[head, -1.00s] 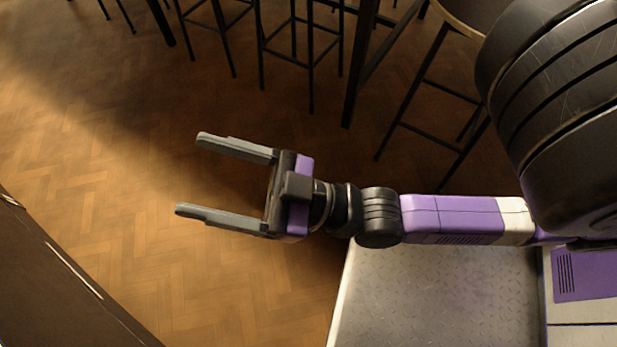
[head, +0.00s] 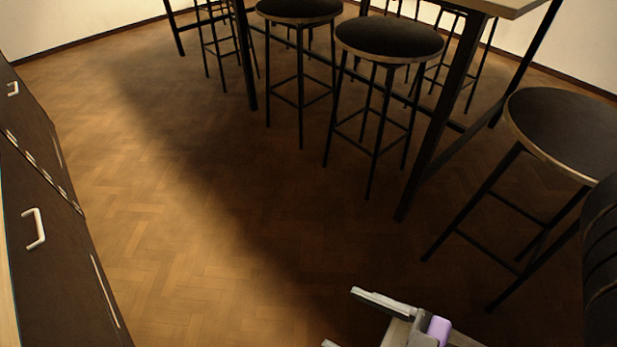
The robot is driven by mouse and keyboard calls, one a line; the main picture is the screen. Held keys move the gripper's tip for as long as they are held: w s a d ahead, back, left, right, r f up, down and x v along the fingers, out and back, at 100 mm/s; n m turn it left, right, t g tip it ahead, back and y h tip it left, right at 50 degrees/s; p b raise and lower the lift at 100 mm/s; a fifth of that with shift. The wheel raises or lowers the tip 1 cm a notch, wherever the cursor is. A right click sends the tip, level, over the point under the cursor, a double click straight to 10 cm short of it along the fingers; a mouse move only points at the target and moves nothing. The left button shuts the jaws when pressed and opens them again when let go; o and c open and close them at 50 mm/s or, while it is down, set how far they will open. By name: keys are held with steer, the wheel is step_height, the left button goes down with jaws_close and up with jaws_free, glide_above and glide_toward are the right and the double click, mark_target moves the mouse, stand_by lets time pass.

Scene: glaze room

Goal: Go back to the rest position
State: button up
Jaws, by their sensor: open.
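My gripper (head: 343,317) shows at the bottom edge of the head view, right of centre. Its two grey fingers are spread apart and point left, with nothing between them. The lower finger is mostly cut off by the frame edge. The gripper is over the wooden floor (head: 190,230) and touches nothing that I can see. Most of my arm is out of view.
Several black stools stand ahead, one nearer at the right (head: 570,130) and one in the middle (head: 388,38). A tall table (head: 505,5) is behind them. Dark cabinets with white handles (head: 60,250) line the left. The floor between is clear.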

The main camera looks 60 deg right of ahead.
step_height(320, 180, up, 30)
steer(key=p, duration=2.8)
steer(key=shift+f+p, duration=0.25)
steer(key=shift+p, duration=0.15)
